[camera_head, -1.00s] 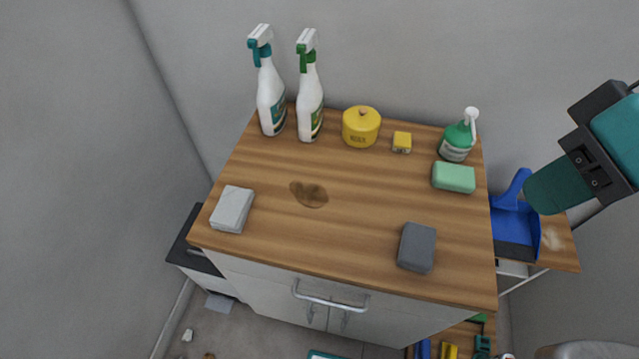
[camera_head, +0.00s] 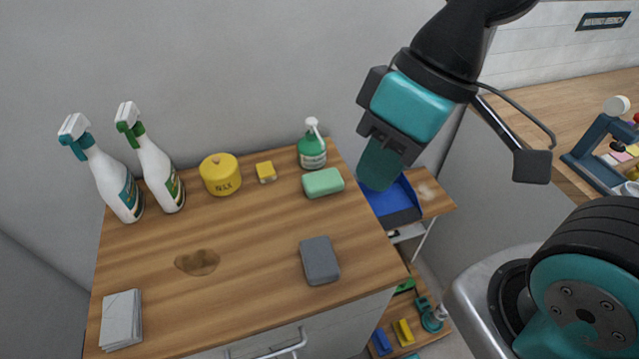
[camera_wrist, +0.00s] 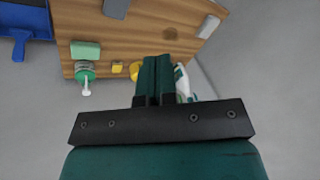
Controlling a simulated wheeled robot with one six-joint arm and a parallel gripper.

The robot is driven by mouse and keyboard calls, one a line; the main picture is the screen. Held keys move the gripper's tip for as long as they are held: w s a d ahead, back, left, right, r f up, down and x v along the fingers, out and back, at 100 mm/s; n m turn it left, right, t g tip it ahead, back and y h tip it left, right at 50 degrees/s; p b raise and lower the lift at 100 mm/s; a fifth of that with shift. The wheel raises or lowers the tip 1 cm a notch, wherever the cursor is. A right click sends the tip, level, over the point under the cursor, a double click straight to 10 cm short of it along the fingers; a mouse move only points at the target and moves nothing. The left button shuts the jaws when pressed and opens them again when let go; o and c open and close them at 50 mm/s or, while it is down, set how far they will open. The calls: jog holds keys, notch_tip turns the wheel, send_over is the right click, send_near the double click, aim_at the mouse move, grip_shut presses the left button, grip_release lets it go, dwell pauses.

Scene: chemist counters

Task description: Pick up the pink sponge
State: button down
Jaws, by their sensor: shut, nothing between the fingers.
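I see no pink sponge in any view. My gripper (camera_head: 379,168) is shut and empty, raised to the right of the green sponge, in front of the blue dustpan. In the wrist view my gripper's fingers (camera_wrist: 154,80) are together, and the green sponge (camera_wrist: 85,49) shows to their left.
Two spray bottles (camera_head: 160,170), a yellow tin (camera_head: 220,174), a small yellow box (camera_head: 266,172) and a green pump bottle (camera_head: 311,150) line the counter's back. A brown stain (camera_head: 197,262) marks the top. A blue dustpan (camera_head: 396,202) lies on a lower shelf at right.

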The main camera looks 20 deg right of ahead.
dwell(0.4)
jog(key=c, duration=1.6)
grip_release()
jog(key=o, duration=1.1)
jog(key=w+m, duration=0.2)
jog(key=w+f+m+b, duration=0.1)
jog(key=w+m, duration=0.1)
jog(key=w, duration=0.1)
jog(key=w+d+f+m, duration=0.1)
jog(key=w, duration=0.1)
jog(key=shift+w+d+m+b, duration=0.1)
jog(key=shift+w+m+b, duration=0.25)
jog(key=shift+w+m, duration=0.05)
jog(key=shift+o, duration=0.7)
jog(key=w+d+f+m+b, duration=0.1)
jog(key=w+d+f+m, duration=0.2)
jog(key=w+m, duration=0.4)
jog(key=shift+w+f, duration=0.6)
jog(key=shift+w, duration=0.45)
jog(key=w+d+f+m+b, duration=0.2)
jog(key=w+d+f+m, duration=0.75)
jog(key=w+m, duration=0.2)
jog(key=p, duration=0.2)
send_over(329, 177)
jog(key=d, duration=0.2)
jog(key=shift+m, duration=0.35)
notch_tip(329, 177, down, 12)
jog(key=shift+s+d+r, duration=0.15)
jog(key=shift+p+x, duration=0.75)
jog(key=shift+x, duration=1.9)
